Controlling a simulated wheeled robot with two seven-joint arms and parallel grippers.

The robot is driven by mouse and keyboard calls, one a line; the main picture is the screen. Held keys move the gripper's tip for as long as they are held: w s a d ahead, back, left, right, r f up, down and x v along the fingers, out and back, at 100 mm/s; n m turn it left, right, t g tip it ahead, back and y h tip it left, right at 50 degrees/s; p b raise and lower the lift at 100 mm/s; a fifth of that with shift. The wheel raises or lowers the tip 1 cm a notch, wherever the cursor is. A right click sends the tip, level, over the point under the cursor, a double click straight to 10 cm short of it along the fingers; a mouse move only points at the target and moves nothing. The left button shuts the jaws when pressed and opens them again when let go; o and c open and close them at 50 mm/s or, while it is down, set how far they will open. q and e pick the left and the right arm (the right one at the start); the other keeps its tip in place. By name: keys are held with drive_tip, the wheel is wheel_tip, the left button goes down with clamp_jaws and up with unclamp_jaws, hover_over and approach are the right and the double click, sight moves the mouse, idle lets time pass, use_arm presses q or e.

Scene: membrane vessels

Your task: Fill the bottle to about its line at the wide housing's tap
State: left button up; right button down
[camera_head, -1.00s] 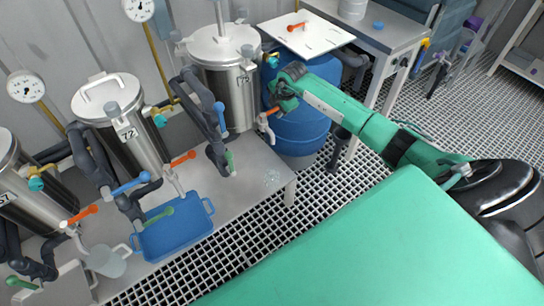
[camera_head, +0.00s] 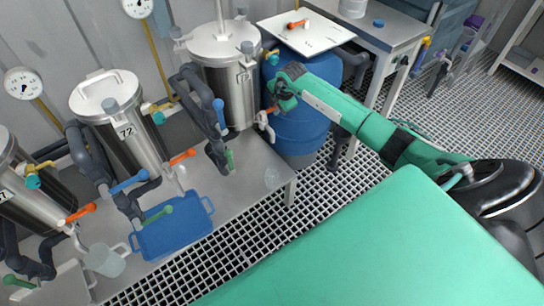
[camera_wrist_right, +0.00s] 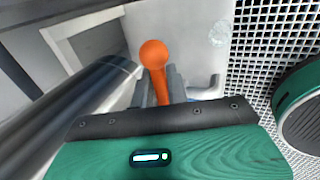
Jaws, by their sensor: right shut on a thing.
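The wide housing (camera_head: 222,75) is a squat steel vessel with a clamped lid at the back of the bench. Its tap has an orange lever (camera_head: 270,111) and a pale spout (camera_head: 269,131) on the right side. My right gripper (camera_head: 279,100) is beside this tap, shut on the orange lever, whose round end shows in the right wrist view (camera_wrist_right: 153,55). A clear bottle (camera_head: 272,178) stands on the bench below the spout and also shows from above in the right wrist view (camera_wrist_right: 219,34). Its line and water level are too faint to read. My left gripper is out of view.
Narrower housings, one marked 72 (camera_head: 122,125), stand left with orange, blue and green valve levers. A blue tray (camera_head: 180,240) and a pale jug (camera_head: 104,262) are at the front left. A blue barrel (camera_head: 300,125) is behind my right arm. The bench's right edge is near the bottle.

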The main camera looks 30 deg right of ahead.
drive_tip(key=shift+s+a+m+h+p, duration=0.1)
drive_tip(key=shift+s+m+h+p, duration=0.4)
drive_tip(key=shift+m+p, duration=0.6)
drive_tip(key=shift+s+a+m+h+p, duration=0.1)
drive_tip(key=shift+s+m+h+p, duration=0.4)
drive_tip(key=shift+m+p, duration=0.55)
idle(5.8)
